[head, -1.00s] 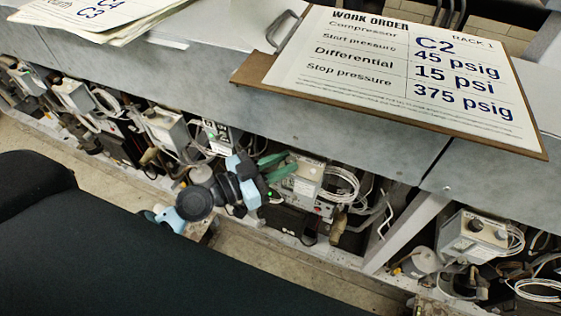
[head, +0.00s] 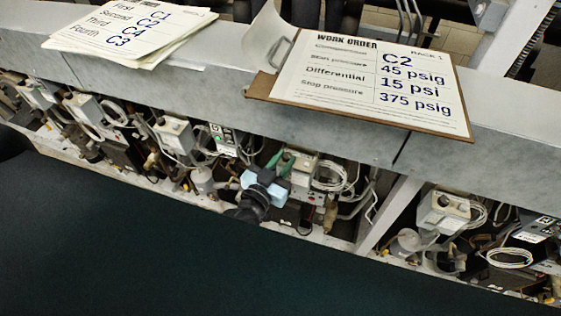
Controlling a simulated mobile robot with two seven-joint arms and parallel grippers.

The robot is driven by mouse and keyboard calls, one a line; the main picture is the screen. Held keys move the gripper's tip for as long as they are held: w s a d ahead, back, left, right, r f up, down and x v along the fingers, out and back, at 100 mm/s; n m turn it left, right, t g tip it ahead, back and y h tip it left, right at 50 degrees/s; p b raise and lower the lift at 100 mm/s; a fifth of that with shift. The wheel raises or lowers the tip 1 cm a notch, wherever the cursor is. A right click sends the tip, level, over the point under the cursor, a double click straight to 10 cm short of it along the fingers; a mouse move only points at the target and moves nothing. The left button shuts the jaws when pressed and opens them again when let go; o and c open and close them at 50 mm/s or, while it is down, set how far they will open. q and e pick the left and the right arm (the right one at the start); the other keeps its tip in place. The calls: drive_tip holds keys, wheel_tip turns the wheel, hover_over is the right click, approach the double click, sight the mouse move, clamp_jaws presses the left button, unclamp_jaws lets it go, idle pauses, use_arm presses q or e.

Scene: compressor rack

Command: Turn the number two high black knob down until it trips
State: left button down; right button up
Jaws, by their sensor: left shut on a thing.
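My left gripper (head: 282,163) reaches up from below to a pale grey control box (head: 303,168) under the beam, near the middle of the head view. Its green fingers are shut at the box's left front. The black knob between them is hidden by the fingers, and its number and setting cannot be read. A clipboard with a work order (head: 372,88) lies on the beam above. My right gripper is not in view.
A long grey beam (head: 215,100) runs above the row of control boxes. A similar box with dark knobs (head: 443,212) stands to the right, past a slanted grey post (head: 392,212). Coiled cables (head: 332,176) hang beside the gripped box. Papers (head: 125,28) lie at the upper left.

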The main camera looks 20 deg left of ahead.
use_arm(q)
drive_tip(key=shift+r, duration=0.1)
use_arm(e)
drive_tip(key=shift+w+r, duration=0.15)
use_arm(q)
drive_tip(key=c, duration=1.2)
unclamp_jaws()
drive_tip(key=shift+c, duration=0.2)
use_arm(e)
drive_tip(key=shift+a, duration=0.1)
use_arm(q)
drive_tip(key=shift+s+f, duration=0.2)
drive_tip(key=shift+s, duration=0.35)
drive_tip(key=b+v, duration=0.1)
drive_tip(key=v, duration=0.5)
drive_tip(key=shift+s+r, duration=0.15)
drive_tip(key=shift+s, duration=0.2)
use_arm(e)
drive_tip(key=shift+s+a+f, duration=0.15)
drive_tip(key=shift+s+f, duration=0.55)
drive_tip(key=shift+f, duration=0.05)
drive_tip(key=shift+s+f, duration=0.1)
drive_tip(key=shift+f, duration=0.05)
